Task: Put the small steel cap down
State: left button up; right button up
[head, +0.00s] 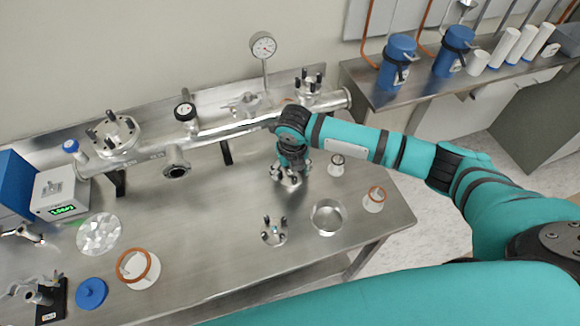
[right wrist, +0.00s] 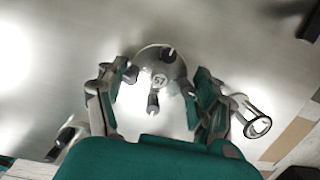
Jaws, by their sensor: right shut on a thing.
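My right gripper (head: 290,168) points down over the middle of the steel bench (head: 215,215) and is shut on a small steel cap (head: 288,181). In the right wrist view the cap (right wrist: 160,62) sits between the two fingers of the gripper (right wrist: 163,76). It is a round, shiny disc with dark knobs and a "57" mark. The cap is close to the bench top; I cannot tell if it touches. My left gripper is not in view.
A similar steel flange with black knobs (head: 274,234) and a steel dish (head: 327,217) lie nearer on the bench. The steel pipe (head: 225,128) runs behind. Bare bench lies left of the gripper.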

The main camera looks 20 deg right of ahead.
jog(key=o, duration=1.6)
jog(key=shift+f, duration=0.1)
jog(key=r, duration=0.4)
jog(key=s+r, duration=0.1)
jog(key=r, duration=0.3)
jog(key=r+b, duration=0.1)
jog(key=r, duration=0.3)
jog(key=shift+s+r, duration=0.1)
jog(key=shift+s, duration=0.3)
